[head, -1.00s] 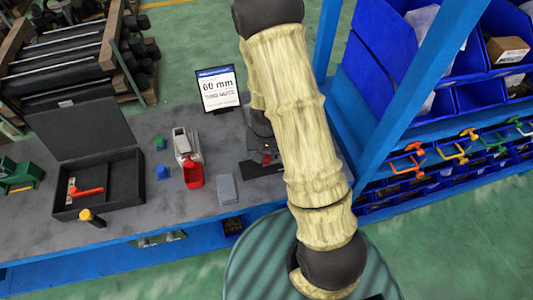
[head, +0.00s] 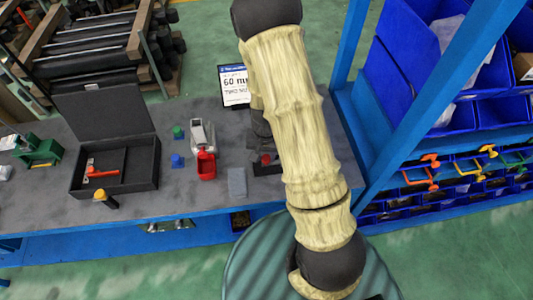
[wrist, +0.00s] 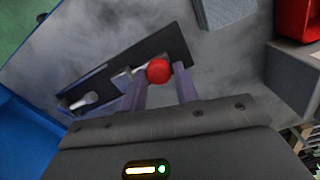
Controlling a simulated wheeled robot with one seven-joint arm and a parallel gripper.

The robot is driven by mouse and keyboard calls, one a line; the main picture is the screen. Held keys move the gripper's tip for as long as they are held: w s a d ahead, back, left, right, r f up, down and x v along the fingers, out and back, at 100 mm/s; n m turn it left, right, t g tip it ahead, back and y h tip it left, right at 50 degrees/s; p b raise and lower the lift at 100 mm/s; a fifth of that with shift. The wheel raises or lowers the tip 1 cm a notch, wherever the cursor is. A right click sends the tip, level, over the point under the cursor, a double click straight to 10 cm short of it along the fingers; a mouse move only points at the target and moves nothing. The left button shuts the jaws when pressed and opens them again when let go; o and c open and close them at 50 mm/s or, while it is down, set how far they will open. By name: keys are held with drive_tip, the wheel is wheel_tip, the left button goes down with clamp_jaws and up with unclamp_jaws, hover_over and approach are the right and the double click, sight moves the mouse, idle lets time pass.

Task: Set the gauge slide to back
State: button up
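The gauge slide is a dark flat plate (wrist: 105,80) with a red ball knob (wrist: 158,70) near its right end in the wrist view. A light metal piece adjoins the knob on its left, and a small pale part sits at the plate's other end. My gripper (wrist: 160,82) is open, with one finger on each side of the red knob; I cannot tell whether either touches it. In the head view the plate (head: 266,169) is partly hidden behind my arm, its red knob (head: 266,160) just shows, and my fingers are hidden.
Left of the plate stand a grey block (head: 237,182), a red and grey device (head: 205,160) and an open black case (head: 120,178). A 60 mm sign (head: 236,87) stands behind. A blue rack post (head: 420,120) rises close right of my arm.

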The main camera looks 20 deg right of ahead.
sight(265, 158)
drive_tip(key=o, duration=0.4)
drive_tip(key=shift+a, duration=0.3)
drive_tip(key=shift+c, duration=0.2)
drive_tip(key=shift+d+r, duration=0.1)
drive_tip(key=shift+d, duration=0.05)
wheel_tip(265, 158, up, 17)
drive_tip(key=shift+r, duration=0.15)
